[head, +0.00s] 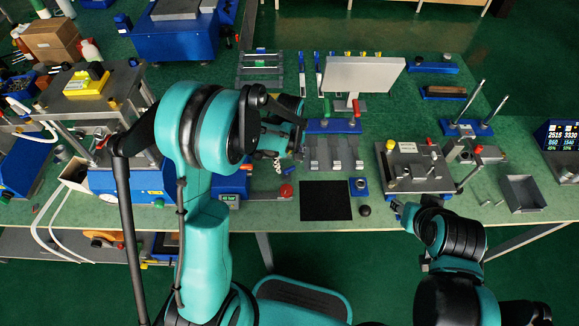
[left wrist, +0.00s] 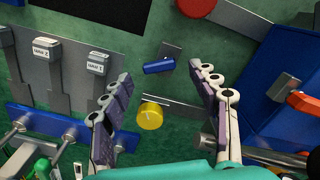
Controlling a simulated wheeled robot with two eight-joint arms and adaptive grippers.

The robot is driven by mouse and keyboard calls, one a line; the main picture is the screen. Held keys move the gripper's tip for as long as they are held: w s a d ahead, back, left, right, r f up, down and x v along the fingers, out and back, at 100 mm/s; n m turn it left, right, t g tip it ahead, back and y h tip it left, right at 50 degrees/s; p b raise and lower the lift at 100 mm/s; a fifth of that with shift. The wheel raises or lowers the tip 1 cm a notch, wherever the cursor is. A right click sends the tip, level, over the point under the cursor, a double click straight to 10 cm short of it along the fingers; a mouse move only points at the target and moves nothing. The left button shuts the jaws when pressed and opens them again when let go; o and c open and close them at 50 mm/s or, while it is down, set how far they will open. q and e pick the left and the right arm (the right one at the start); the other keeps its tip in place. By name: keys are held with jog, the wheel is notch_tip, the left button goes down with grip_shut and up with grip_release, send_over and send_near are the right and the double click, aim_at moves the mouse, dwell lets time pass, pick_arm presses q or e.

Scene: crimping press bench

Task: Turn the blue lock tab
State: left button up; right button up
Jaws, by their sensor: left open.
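The blue lock tab (left wrist: 158,66) shows in the left wrist view as a short blue bar lying across a grey plate. A yellow round knob (left wrist: 151,115) is just below it in that picture. My left gripper (left wrist: 161,74) is open, with one finger on each side of the tab and a visible gap to both.
Grey labelled levers (left wrist: 97,68) on a blue base stand left of the fingers, and a blue housing (left wrist: 275,75) stands right. A red knob (head: 286,191) and a black mat (head: 326,201) lie near the front edge. A grey clamp fixture (head: 415,171) stands right of the mat.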

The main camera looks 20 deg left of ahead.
aim_at(289, 169)
pick_arm(q)
jog(key=f, duration=0.2)
jog(key=shift+w+f+b, duration=0.2)
jog(key=shift+f+b, duration=0.1)
jog(key=shift+f, duration=0.05)
jog(key=shift+s+f, duration=0.1)
jog(key=shift+f, duration=0.15)
jog(key=c, duration=1.2)
jog(key=shift+o, duration=0.2)
